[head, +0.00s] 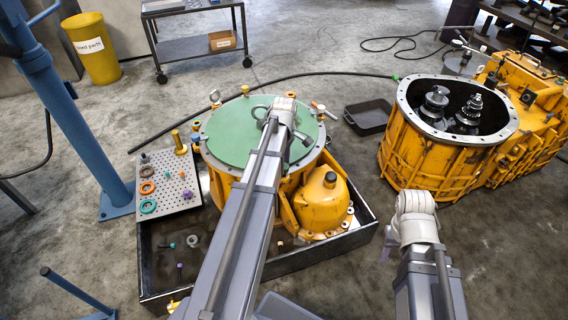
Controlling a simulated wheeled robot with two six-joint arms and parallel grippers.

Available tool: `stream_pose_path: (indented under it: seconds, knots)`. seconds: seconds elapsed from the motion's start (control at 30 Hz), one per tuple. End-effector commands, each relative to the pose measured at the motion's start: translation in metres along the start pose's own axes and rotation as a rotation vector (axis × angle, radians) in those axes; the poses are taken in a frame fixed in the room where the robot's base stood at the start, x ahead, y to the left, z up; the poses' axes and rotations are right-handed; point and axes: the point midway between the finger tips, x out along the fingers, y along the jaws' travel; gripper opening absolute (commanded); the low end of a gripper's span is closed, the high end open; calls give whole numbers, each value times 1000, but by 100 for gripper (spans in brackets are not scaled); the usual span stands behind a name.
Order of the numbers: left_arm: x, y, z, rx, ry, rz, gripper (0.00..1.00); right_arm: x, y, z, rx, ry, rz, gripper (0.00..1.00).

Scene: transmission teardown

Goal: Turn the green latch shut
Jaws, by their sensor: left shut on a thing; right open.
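A round green lid (228,142) covers the top of the yellow housing (283,182) in the middle. A grey ring-shaped handle (259,112) shows on the lid, left of my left wrist. I cannot pick out a separate green latch on the lid. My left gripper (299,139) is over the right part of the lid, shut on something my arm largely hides. My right gripper (388,246) is open, low over the floor to the right of the housing; its fingers are mostly hidden by its own wrist.
The housing stands in a black tray (365,232) with a few small loose parts. A perforated plate (172,172) with coloured rings is left of it. An open yellow gearbox (408,155) stands right.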

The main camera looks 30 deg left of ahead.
Motion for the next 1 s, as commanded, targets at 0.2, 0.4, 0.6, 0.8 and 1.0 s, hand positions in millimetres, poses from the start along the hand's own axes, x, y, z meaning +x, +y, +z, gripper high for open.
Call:
stream_pose_path:
  seconds: [0.2,0.4,0.6,0.8,1.0]
  knots:
    - [0,0,0,-7,0,0,0,0,0,0,0,0,0,50]
    - [0,0,0,-7,0,0,0,0,0,0,0,0,0,50]
    - [0,0,0,-6,0,0,64,0,0,0,0,0,0,50]
    - [0,0,0,-5,0,0,72,0,0,0,0,0,0,50]
    - [-2,0,0,-5,0,0,72,-2,0,0,0,0,0,50]
